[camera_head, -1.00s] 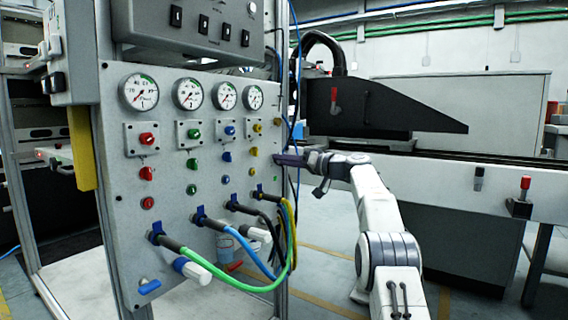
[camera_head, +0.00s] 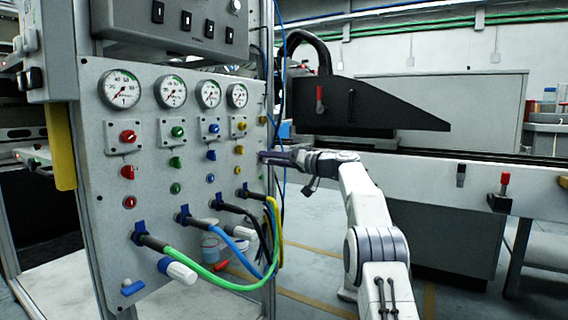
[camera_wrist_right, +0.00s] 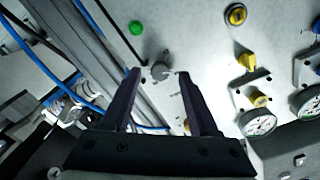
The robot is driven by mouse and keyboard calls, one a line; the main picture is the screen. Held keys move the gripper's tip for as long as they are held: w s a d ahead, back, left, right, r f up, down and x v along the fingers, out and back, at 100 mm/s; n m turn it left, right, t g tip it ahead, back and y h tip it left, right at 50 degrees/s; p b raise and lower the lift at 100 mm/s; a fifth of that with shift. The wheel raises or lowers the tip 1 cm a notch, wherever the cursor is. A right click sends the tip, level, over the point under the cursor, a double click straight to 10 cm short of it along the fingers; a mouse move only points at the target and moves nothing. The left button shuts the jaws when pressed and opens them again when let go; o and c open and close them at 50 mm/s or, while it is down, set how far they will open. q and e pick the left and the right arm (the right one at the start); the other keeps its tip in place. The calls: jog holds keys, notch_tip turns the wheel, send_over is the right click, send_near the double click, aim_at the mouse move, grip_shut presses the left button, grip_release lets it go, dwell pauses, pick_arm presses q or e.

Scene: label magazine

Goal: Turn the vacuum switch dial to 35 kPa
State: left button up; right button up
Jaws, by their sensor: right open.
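A small grey round dial (camera_wrist_right: 160,70) on the panel shows in the right wrist view, between the tips of my right gripper (camera_wrist_right: 159,74). The fingers stand apart on either side of it. I cannot tell whether they touch it or the panel. In the head view my right gripper (camera_head: 264,157) is at the right edge of the grey panel (camera_head: 150,215), and it hides the dial there. The dial's scale and setting are not readable. My left gripper is not in view.
A green button (camera_wrist_right: 136,27) and yellow controls (camera_wrist_right: 247,61) are near the dial. Several gauges (camera_head: 120,90) line the panel top. Green (camera_head: 215,280), blue and yellow hoses hang from the lower panel. Blue tubing (camera_wrist_right: 60,85) runs beside the panel edge.

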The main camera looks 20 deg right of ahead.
jog(key=b+v, duration=0.1)
jog(key=v, duration=0.8)
jog(key=shift+s+d, duration=0.2)
jog(key=shift+d, duration=0.05)
